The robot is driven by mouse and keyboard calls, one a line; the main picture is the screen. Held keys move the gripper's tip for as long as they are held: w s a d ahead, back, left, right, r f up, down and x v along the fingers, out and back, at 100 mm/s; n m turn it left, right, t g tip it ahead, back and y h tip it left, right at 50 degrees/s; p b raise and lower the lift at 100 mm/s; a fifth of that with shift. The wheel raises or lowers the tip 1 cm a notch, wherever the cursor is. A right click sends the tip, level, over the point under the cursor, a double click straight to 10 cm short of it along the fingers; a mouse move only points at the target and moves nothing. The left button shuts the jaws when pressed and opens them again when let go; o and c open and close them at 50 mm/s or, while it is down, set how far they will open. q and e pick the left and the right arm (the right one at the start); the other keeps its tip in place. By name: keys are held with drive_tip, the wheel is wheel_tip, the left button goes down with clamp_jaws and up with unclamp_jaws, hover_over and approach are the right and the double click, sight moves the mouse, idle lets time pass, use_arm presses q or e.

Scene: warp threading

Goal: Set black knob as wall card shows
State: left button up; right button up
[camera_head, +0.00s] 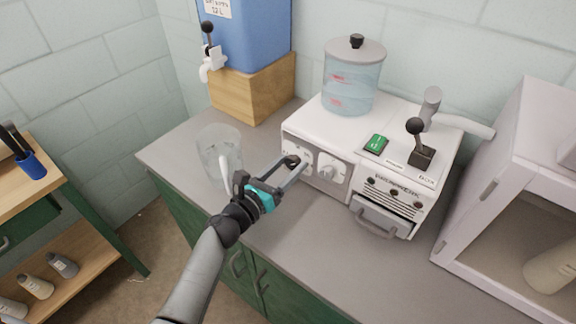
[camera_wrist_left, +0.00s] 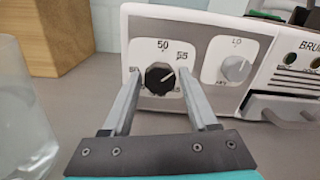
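The black knob (camera_wrist_left: 160,78) sits on a white dial plate at the left of the machine's grey front panel. The plate reads 50 at the top and 55 at the right; the left label is partly hidden by a finger. The knob's pale pointer line slants to the upper right, toward 55. In the head view the knob (camera_head: 292,160) is partly covered by my left gripper (camera_head: 288,168). The left gripper's fingers (camera_wrist_left: 158,86) are apart, one on each side of the knob; I cannot tell if they touch it. No wall card or right gripper is in view.
A grey-white knob (camera_wrist_left: 235,69) marked LO is just right of the black one. A clear pitcher (camera_head: 219,155) stands left of the machine (camera_head: 320,130). A drawer with a handle (camera_head: 378,219) is at the front right. The counter before the panel is clear.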

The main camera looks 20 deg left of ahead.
use_arm(q)
clamp_jaws()
idle(0.5)
